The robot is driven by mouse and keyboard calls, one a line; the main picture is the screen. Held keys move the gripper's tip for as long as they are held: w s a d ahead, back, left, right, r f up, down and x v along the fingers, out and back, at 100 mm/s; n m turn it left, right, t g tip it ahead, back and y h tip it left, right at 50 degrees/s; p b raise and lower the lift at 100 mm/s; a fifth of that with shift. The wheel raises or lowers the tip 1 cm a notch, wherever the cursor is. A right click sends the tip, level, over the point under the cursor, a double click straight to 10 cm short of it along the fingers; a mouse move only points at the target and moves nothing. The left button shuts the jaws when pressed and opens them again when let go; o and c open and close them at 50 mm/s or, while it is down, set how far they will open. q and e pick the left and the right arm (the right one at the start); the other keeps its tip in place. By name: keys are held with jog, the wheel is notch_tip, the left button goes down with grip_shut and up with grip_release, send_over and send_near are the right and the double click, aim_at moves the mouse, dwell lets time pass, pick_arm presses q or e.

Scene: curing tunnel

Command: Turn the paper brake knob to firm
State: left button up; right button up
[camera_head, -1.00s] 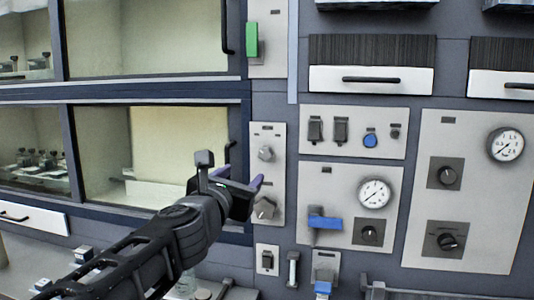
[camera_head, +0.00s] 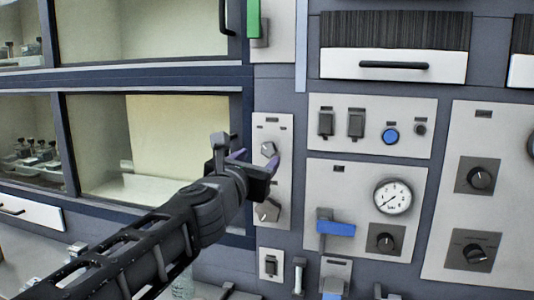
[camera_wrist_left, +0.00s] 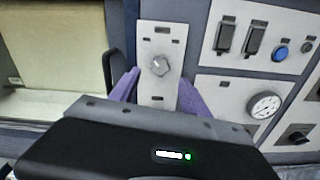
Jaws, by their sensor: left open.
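A narrow light panel (camera_head: 285,190) carries an upper grey faceted knob (camera_head: 268,149) and a lower grey knob (camera_head: 268,211). No readable label shows which knob is the paper brake. My left gripper (camera_head: 256,161) is open in front of this panel, with its purple fingers pointing at the upper knob. In the left wrist view the upper knob (camera_wrist_left: 159,66) lies between and just beyond the purple fingertips (camera_wrist_left: 159,78), with nothing held. Contact with the knob cannot be made out. The lower knob is hidden there by the gripper body. My right gripper is not in view.
To the right are black switches (camera_head: 356,123), a blue button (camera_head: 390,136), a dial gauge (camera_head: 393,197), a blue-handled lever (camera_head: 335,228) and dark knobs (camera_head: 385,239). A green handle (camera_head: 253,18) is above. A glass-fronted chamber (camera_head: 180,140) with a dark door handle lies left.

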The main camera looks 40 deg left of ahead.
aim_at(268, 151)
pick_arm(q)
jog(key=b+x, duration=0.1)
jog(key=x, duration=0.6)
jog(key=shift+c, duration=0.2)
grip_shut()
dwell(0.4)
